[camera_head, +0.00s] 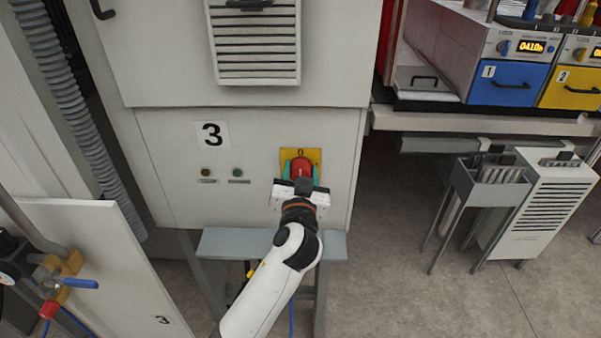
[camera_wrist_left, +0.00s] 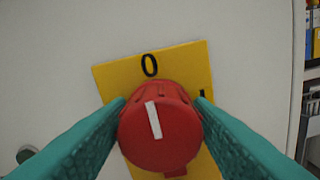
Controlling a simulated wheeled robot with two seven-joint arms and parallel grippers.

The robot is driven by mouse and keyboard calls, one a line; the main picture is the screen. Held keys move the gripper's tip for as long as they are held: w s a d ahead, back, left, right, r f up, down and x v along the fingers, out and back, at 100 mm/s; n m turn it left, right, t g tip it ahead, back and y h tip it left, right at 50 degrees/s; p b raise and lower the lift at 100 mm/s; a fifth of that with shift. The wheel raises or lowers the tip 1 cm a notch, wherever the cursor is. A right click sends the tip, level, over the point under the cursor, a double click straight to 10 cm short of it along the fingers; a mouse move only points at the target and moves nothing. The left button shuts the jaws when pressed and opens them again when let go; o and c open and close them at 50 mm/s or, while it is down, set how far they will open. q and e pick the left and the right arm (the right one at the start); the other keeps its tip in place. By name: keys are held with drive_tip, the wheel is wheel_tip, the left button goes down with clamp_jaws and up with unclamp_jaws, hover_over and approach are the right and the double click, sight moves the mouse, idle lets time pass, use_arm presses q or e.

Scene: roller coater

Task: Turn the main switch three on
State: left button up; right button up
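In the left wrist view the red knob (camera_wrist_left: 160,140) has a white mark pointing towards the 0 on the yellow plate (camera_wrist_left: 115,80). A second mark at the plate's right is partly hidden by a finger. The teal fingers of my left gripper (camera_wrist_left: 162,105) lie on both sides of the knob, with no clear gap. The left gripper also shows in the head view (camera_head: 301,173). My right gripper is not in view.
Two small indicators or buttons (camera_head: 221,172) sit left of the switch on the cabinet (camera_head: 160,150). A grey ledge (camera_head: 225,243) stands below. A hinged panel with a blue-handled valve (camera_head: 80,283) is at lower left. A grey tool holder (camera_head: 485,190) stands at the right, with open floor before it.

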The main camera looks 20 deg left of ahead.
use_arm(q)
drive_tip(key=c, duration=0.5)
drive_tip(key=shift+c, duration=0.2)
drive_tip(key=shift+m, duration=0.3)
drive_tip(key=m+p, duration=0.1)
drive_tip(key=m, duration=0.1)
drive_tip(key=shift+m, duration=0.4)
drive_tip(key=m+p, duration=0.2)
drive_tip(key=m, duration=0.2)
drive_tip(key=m+p, duration=0.3)
drive_tip(key=m, duration=0.3)
drive_tip(key=shift+m, duration=0.4)
drive_tip(key=shift+f+m+p, duration=0.1)
drive_tip(key=shift+m+p, duration=0.7)
drive_tip(key=shift+m, duration=1)
